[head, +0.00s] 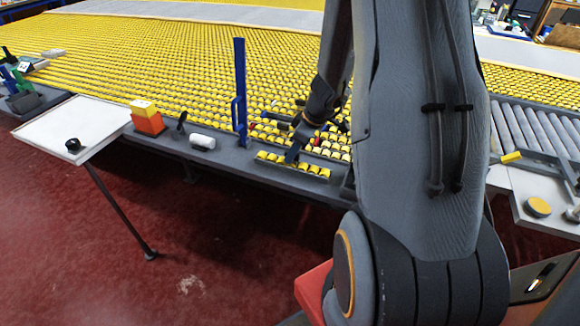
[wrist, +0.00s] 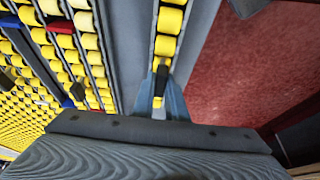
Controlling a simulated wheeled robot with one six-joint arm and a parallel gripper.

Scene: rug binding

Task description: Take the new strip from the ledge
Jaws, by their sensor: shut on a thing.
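The new strip (head: 315,170) is a short grey rail with a row of yellow rollers. It lies along the grey ledge (head: 228,158) at the front edge of the roller bed, and I cannot tell whether it touches the ledge. My gripper (head: 291,156) is at the strip from above, shut on it. In the wrist view the strip (wrist: 166,22) runs from the top edge down to my gripper (wrist: 160,88), whose dark finger lies across it. The far part of the grip is hidden by my gripper's body.
The large bed of yellow rollers (head: 150,58) lies behind the ledge. A blue upright tool (head: 240,85), a white cylinder (head: 202,142) and an orange box (head: 149,124) stand to the left. A white side table (head: 70,122) is farther left.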

